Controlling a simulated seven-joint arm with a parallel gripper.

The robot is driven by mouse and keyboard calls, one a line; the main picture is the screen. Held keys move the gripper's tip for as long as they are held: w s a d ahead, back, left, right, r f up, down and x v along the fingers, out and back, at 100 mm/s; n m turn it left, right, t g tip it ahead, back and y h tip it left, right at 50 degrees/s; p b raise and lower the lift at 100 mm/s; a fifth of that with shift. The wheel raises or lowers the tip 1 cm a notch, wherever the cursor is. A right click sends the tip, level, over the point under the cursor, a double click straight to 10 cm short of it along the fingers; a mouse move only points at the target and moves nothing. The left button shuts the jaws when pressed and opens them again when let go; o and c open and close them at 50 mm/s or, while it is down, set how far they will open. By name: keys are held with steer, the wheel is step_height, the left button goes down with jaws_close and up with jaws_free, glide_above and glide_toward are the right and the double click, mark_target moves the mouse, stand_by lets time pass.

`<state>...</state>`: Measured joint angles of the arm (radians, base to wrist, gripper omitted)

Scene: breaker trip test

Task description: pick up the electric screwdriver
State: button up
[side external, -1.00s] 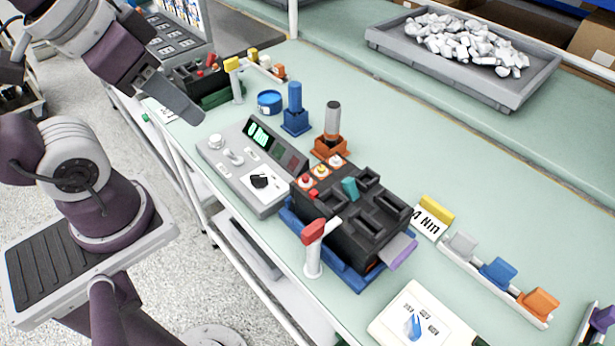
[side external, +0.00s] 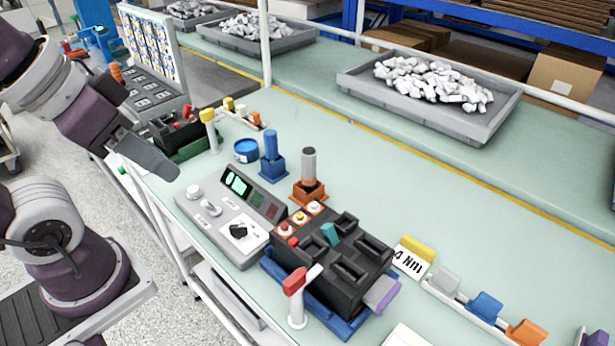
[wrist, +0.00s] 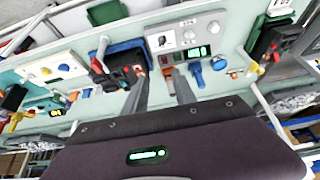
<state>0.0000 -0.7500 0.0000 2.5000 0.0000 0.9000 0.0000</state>
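Two upright cylindrical tools stand on the bench in the side view. One is grey and dark, in an orange holder (side external: 308,190); its body (side external: 309,165) points up. The other is a blue cylinder (side external: 270,145) in a blue holder; it also shows in the wrist view (wrist: 197,76). I cannot tell for sure which is the electric screwdriver. My gripper (wrist: 158,75) is open and empty, its two fingers apart. In the side view only one finger (side external: 150,157) shows clearly, left of the grey control panel and apart from both tools.
The grey control panel (side external: 208,208) with a green display stands before the tools. A black block with slots (side external: 345,270) is right of it. A blue round tin (side external: 246,150) is near the blue tool. A grey tray of white parts (side external: 490,125) stands behind. The bench middle is clear.

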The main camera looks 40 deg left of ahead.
steer(key=o, duration=0.5)
steer(key=m+g, duration=0.6)
steer(key=m, duration=1.2)
glide_above(309, 165)
steer(key=w+a, duration=0.1)
step_height(309, 165, down, 12)
steer(key=shift+a+f, duration=0.15)
steer(key=shift+f, duration=0.05)
step_height(309, 165, down, 8)
steer(key=shift+w+r, duration=0.1)
steer(key=shift+r, duration=0.15)
